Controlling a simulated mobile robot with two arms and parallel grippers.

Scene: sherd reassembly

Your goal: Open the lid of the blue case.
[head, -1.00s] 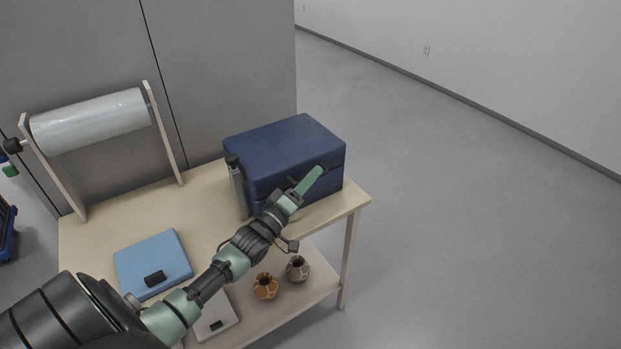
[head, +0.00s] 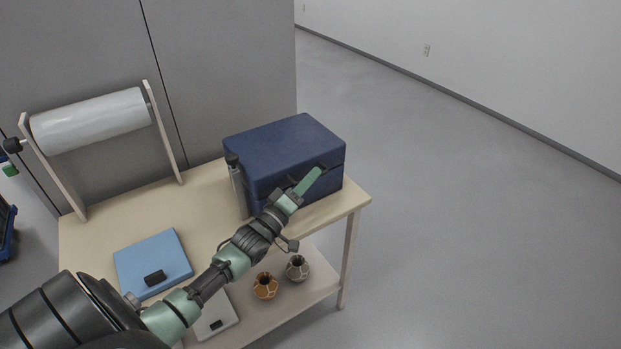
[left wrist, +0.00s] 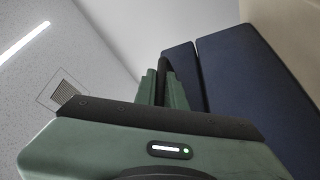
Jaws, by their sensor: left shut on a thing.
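The blue case (head: 270,150) stands at the right end of the table, with its lid (head: 285,138) down on the body. A seam runs between lid and body; it also shows in the left wrist view, between two dark blue panels of the case (left wrist: 225,75). My left gripper (head: 308,182) is at the front of the case. In the left wrist view its green fingers (left wrist: 161,85) are shut on a dark bar, the case's handle (left wrist: 163,64), which sits at the case front near the seam. The fingers partly hide the front in the head view. My right gripper is out of view.
A grey upright cylinder (head: 237,185) with a dark top stands close left of the case. A blue flat board (head: 152,258) and a paper roll (head: 90,121) are further left. Two patterned pots (head: 265,286) (head: 297,267) stand on the lower shelf. Floor to the right is clear.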

